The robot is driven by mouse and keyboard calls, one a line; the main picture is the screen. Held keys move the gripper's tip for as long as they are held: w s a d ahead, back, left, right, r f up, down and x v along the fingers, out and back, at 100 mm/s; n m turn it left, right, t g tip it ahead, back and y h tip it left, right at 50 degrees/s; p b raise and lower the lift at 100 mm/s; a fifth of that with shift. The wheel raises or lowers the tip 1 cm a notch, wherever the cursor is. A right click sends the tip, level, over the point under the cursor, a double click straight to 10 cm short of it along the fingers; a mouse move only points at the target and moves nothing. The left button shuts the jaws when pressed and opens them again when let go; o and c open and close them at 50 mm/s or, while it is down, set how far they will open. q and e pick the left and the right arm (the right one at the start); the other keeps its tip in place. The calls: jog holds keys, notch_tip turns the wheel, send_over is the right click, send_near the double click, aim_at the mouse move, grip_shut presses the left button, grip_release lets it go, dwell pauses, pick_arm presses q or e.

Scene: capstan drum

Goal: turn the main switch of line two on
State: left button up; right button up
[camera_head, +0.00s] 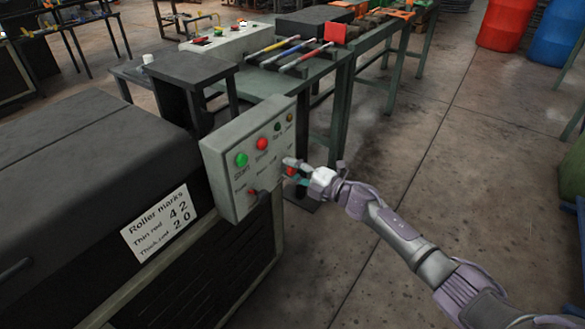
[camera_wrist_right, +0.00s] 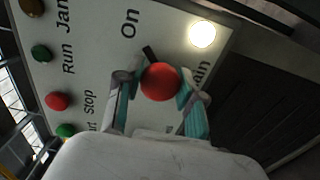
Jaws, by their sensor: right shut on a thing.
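A grey control box (camera_head: 238,157) stands on the end of a dark machine. The main switch is a round red knob (camera_wrist_right: 159,82) low on the box's right side, largely hidden by my gripper in the head view. A short black pointer (camera_wrist_right: 150,53) sticks out beside the knob, on the side toward the word "On". A white lamp (camera_wrist_right: 202,33) glows near a partly hidden label ending in "ain". My right gripper (camera_head: 295,172) is at the box face, and in the wrist view its fingers (camera_wrist_right: 159,90) are shut on the red knob from both sides. My left gripper is out of view.
A sign of roller marks (camera_head: 160,223) is on the machine.

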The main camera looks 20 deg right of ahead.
jog(key=o, duration=1.2)
jog(key=shift+c, duration=0.2)
jog(key=v, duration=1.2)
